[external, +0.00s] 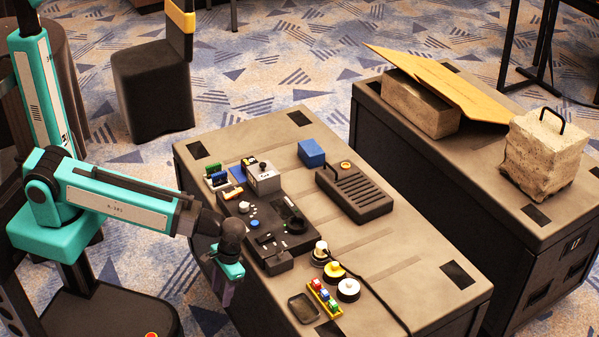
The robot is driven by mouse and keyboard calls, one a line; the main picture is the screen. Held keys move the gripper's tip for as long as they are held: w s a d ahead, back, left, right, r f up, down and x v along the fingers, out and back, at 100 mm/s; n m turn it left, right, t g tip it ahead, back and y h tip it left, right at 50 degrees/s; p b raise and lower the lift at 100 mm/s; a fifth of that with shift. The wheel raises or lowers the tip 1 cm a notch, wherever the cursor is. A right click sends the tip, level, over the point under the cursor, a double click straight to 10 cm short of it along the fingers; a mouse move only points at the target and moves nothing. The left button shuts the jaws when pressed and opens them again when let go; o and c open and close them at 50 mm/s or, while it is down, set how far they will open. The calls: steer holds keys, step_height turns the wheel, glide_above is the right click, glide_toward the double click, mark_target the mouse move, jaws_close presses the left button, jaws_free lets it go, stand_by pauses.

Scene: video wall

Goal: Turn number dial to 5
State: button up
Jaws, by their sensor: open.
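A black control panel (262,226) lies on the near case, with a white knob (243,207), a blue knob (254,224) and a black round dial (296,224) on it. The numbers are too small to read, so I cannot tell which of these is the number dial or where it points. My gripper (225,296) hangs pointing down beside the left edge of the case, left of the panel and apart from it. It is open, and nothing shows in it. My wrist hides part of the case edge.
The case top (380,232) also holds a grey switch box (263,180), a blue block (311,153), a black ridged box with a handle (354,191), several round buttons and a small tray (303,309). A second case with stone blocks (545,155) stands behind. A cable crosses the front right.

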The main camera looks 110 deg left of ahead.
steer(key=w+a+r+n+t+p, duration=0.1)
steer(key=w+a+r+n, duration=0.2)
steer(key=r, duration=0.6)
steer(key=w+a+r+n+t+p, duration=0.1)
steer(key=w+a+r+n, duration=0.2)
steer(key=r, duration=0.5)
step_height(320, 180, up, 14)
steer(key=n+y+p, duration=0.2)
steer(key=n, duration=0.4)
glide_above(243, 205)
steer(key=shift+r, duration=0.1)
steer(key=shift+f+p, duration=1)
steer(key=shift+f, duration=5.9)
steer(key=c, duration=1)
